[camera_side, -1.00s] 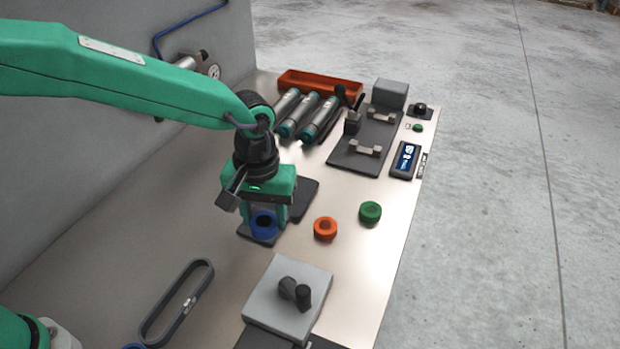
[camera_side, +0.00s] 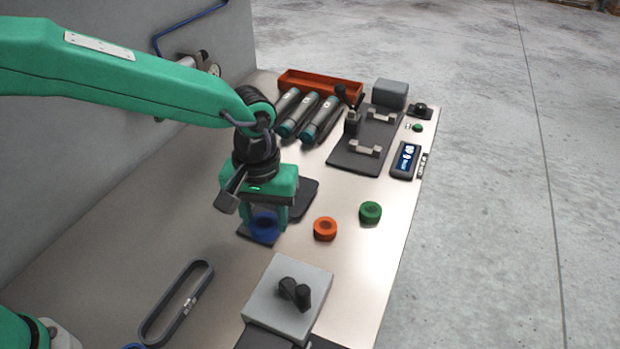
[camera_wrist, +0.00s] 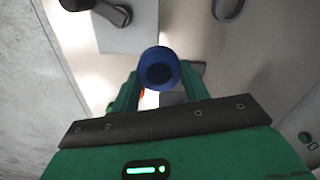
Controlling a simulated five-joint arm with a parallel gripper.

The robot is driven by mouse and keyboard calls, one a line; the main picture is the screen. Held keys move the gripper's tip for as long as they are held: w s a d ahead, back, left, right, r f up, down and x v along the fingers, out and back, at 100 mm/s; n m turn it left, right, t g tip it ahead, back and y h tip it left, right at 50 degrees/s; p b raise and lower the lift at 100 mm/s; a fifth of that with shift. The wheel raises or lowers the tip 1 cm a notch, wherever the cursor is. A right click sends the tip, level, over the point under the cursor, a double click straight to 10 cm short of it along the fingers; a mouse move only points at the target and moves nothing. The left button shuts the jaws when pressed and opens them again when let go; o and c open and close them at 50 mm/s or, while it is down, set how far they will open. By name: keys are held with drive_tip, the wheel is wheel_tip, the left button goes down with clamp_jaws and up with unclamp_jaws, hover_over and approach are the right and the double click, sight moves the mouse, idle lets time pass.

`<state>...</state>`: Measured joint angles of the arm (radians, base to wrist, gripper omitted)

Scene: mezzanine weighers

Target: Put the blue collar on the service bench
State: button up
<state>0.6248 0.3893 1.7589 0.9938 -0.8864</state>
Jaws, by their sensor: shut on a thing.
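The blue collar (camera_side: 264,236) is a thick ring between the fingers of my gripper (camera_side: 266,214). The service bench seems to be the pale metal worktop (camera_side: 215,240). Part of the pad is hidden under my gripper.
An orange collar (camera_side: 325,229) and a green collar (camera_side: 370,212) stand right of my gripper. A grey block with a dark knob (camera_side: 262,290) is in front, a dark loop (camera_side: 160,310) front left. Tubes (camera_side: 295,118), an orange tray (camera_side: 320,84) and a fixture plate (camera_side: 345,160) are behind.

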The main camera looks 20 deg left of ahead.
wheel_tip(320, 180, up, 5)
drive_tip(key=s+d+m, duration=0.2)
drive_tip(key=s+d, duration=0.2)
drive_tip(key=d, duration=0.5)
drive_tip(key=s+d+m, duration=0.3)
drive_tip(key=s+d, duration=0.1)
drive_tip(key=d, duration=0.5)
hover_over(351, 281)
wheel_tip(351, 281, down, 13)
drive_tip(key=shift+f, duration=0.2)
drive_tip(key=shift+f, duration=0.1)
drive_tip(key=shift+f, duration=1.9)
drive_tip(key=shift+f, duration=0.1)
